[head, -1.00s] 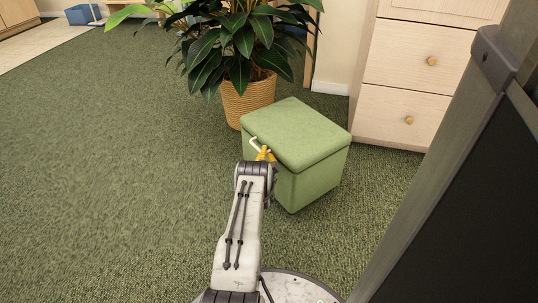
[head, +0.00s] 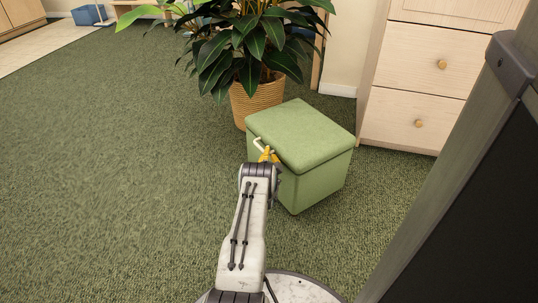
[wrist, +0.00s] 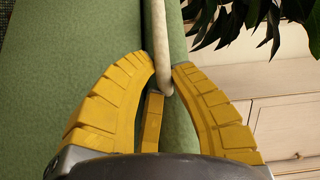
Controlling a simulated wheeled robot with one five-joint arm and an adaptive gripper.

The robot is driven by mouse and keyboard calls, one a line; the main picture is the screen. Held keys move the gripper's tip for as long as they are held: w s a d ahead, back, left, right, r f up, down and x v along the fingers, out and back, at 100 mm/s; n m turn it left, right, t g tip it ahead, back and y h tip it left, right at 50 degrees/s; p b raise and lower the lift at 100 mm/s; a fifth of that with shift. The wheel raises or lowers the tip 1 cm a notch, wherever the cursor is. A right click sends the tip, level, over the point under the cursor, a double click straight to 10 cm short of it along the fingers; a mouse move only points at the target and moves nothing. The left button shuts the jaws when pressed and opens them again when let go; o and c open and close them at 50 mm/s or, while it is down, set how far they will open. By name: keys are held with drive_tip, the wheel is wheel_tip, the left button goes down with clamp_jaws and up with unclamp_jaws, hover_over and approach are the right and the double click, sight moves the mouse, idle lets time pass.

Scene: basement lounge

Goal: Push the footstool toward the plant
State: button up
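The footstool (head: 315,175) is a green fabric box with a lid, on the carpet in the head view. A cream loop handle (wrist: 160,40) is on its near left side. In the head view my gripper (head: 266,156) is at the stool's left face, just below the lid edge. The potted plant (head: 257,100) stands behind the stool to the left, in a woven basket with broad dark leaves. The stool's back corner overlaps the basket in view, so I cannot tell whether they touch.
A pale wooden drawer unit (head: 415,95) with round knobs stands behind the stool to the right. Open green carpet (head: 120,170) lies to the left. A blue bin (head: 88,14) is far off at the back left.

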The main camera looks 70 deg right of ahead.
drive_tip(key=o, duration=0.4)
drive_tip(key=shift+w, duration=0.2)
drive_tip(key=shift+s, duration=0.15)
drive_tip(key=shift+s, duration=0.15)
drive_tip(key=shift+v, duration=5.95)
